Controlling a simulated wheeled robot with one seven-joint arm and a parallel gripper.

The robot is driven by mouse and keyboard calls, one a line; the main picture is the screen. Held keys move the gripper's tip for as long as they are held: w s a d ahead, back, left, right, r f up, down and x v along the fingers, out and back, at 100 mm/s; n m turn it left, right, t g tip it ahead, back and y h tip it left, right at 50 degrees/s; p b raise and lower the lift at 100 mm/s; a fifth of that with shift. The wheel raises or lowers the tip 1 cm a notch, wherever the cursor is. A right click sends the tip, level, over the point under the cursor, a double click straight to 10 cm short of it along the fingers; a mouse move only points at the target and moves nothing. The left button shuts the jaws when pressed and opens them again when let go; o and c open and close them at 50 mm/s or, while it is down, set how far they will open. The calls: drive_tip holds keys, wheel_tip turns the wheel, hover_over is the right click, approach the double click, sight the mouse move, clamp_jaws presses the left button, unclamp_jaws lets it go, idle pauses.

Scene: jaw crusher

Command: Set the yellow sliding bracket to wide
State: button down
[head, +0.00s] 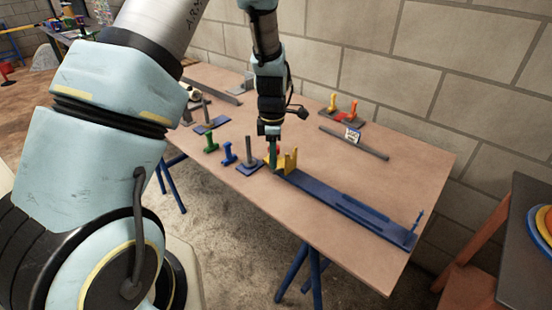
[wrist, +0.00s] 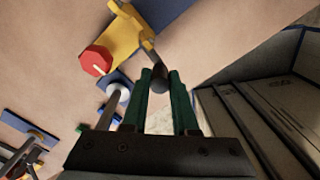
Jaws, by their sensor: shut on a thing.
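In the wrist view the bracket (wrist: 125,32) is at the top, beside blue metal. A dark rounded knob (wrist: 160,80) shows at its lower end. My gripper (head: 273,158) points down at the left side of the bracket. In the wrist view its green fingers (wrist: 160,95) are closed around the dark knob. The fingers hide part of the knob, and I cannot make out any position marking on the rail.
A red octagonal knob (wrist: 96,60) is close to the bracket in the wrist view. A grey post on a blue base (head: 250,160), a blue piece (head: 228,153) and a green piece (head: 210,144) stand to the left. A grey bar (head: 365,149) lies behind the rail.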

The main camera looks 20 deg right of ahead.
drive_tip(key=c, duration=1)
unclamp_jaws()
drive_tip(key=shift+w+a, duration=0.15)
drive_tip(key=shift+w, duration=0.2)
drive_tip(key=o, duration=0.3)
drive_tip(key=shift+s, duration=0.1)
wheel_tip(320, 180, up, 11)
drive_tip(key=shift+f+b, duration=0.1)
drive_tip(key=shift+b, duration=1)
drive_tip(key=s+a+m, duration=0.3)
drive_tip(key=a+m, duration=0.2)
drive_tip(key=a, duration=0.4)
drive_tip(key=s+a+r+m+t, duration=0.1)
drive_tip(key=s+a+m, duration=0.1)
drive_tip(key=a+m, duration=0.3)
drive_tip(key=s+a+r+m, duration=0.1)
drive_tip(key=s+a+m, duration=0.2)
drive_tip(key=a, duration=1)
drive_tip(key=shift+s+r+m+t, duration=0.15)
drive_tip(key=shift+s+m, duration=0.05)
drive_tip(key=shift+m, duration=0.55)
drive_tip(key=shift+s+r+m+t, duration=0.1)
drive_tip(key=shift+s+m+t, duration=0.05)
drive_tip(key=shift+m, duration=0.6)
